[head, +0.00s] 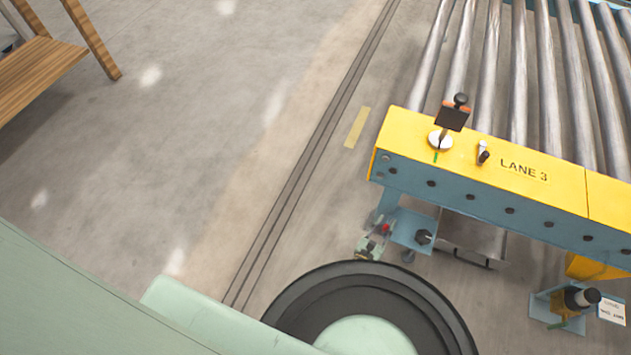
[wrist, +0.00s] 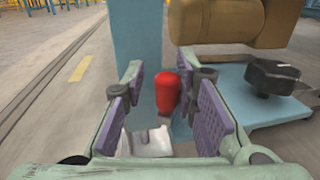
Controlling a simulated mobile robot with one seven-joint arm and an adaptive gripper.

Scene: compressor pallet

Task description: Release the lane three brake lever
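A red grip (wrist: 166,92) stands upright on a short stem beside a blue post in the wrist view; in the head view it is a small red spot (head: 385,228) under the near left corner of the lane three rail (head: 470,165). I take it for the brake lever, though no label on it shows. My gripper (wrist: 170,112) is open, with its purple pads on either side of the red grip and visible gaps to both. In the head view my gripper (head: 373,243) is small and partly hidden by my arm. The foot of the stem is unclear.
A blue bracket (wrist: 235,85) with a black star knob (wrist: 272,75) lies close right of my gripper. A tan rounded body (wrist: 225,20) hangs above it. Small levers (head: 483,153) stand on the rail. Another black-handled unit (head: 578,298) is lower right.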

